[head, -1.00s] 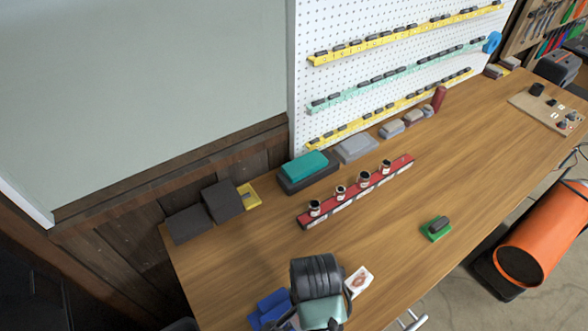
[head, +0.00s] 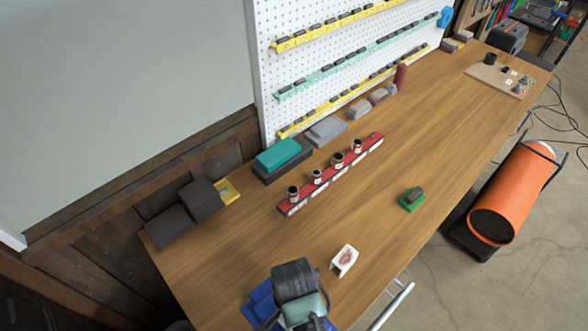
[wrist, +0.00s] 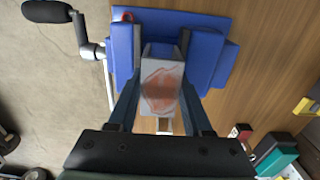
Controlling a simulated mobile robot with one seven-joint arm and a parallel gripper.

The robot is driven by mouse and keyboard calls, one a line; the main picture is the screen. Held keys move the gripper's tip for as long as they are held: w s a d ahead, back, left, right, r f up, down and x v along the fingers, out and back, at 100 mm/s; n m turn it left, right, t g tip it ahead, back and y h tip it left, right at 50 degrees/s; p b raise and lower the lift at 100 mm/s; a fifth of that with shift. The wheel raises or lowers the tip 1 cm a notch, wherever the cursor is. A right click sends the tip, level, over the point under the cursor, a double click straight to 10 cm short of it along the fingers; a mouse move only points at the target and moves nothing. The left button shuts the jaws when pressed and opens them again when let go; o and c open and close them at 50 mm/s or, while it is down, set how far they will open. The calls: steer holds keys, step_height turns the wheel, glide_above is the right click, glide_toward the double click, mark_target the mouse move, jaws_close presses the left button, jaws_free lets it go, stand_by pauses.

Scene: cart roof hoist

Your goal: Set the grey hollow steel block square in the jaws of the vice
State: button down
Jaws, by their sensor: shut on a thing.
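In the wrist view my gripper (wrist: 160,105) is shut on the grey hollow steel block (wrist: 160,90), whose near face has a reddish patch. The block appears in line with the gap between the jaws of the blue vice (wrist: 212,25). How deep it sits, and whether it touches the jaws, I cannot tell. In the head view the vice (head: 257,300) is at the bottom, partly behind my arm. My fingertips and the held block cannot be made out there.
A white piece with a reddish mark (head: 344,261) shows right of my arm. A red rack (head: 330,176), a green item (head: 411,200) and dark blocks (head: 205,198) stand on the bench. A crank with a black grip (wrist: 48,12) is left of the vice.

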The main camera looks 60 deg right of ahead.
steer(key=shift+f, duration=0.35)
steer(key=shift+c, duration=1.2)
jaws_free()
